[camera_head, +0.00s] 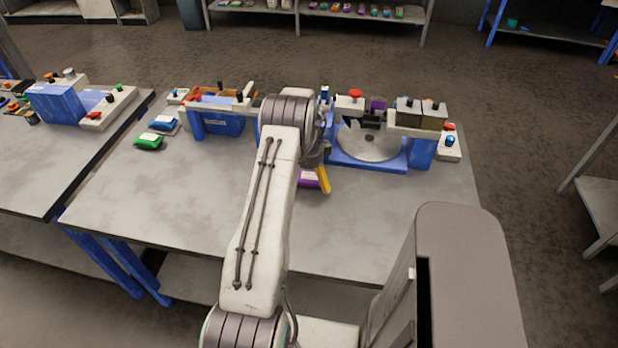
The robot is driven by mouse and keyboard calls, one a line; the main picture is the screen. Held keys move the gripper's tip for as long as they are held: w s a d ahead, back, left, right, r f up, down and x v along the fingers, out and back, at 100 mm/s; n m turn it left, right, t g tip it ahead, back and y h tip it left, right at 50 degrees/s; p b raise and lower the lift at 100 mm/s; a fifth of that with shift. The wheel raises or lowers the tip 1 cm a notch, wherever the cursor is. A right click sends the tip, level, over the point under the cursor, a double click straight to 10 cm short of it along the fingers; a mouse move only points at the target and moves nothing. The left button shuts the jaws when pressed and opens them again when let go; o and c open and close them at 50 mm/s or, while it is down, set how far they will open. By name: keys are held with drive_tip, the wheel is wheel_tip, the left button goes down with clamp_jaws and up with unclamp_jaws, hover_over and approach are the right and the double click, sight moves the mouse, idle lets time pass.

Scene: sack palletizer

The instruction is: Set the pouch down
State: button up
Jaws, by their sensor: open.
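A purple pouch (308,183) with a pale patch shows beside my arm, at the middle of the grey table (360,225). My arm hides its left part. My gripper (322,178) is open and points down at the pouch's right side, with one yellow finger in view. The other finger is hidden, and I cannot tell whether the visible finger touches the pouch. A green pouch (149,142) and a blue pouch (163,123) lie at the table's left back.
A blue machine with a round metal disc (370,142) stands right of my gripper. A blue bin station (220,122) stands at the back left. The table's front and left middle are clear. Another table (40,185) stands at the left; shelves (330,14) are behind.

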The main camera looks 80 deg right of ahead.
drive_tip(key=c, duration=1.2)
drive_tip(key=shift+r, duration=0.1)
drive_tip(key=shift+c, duration=0.2)
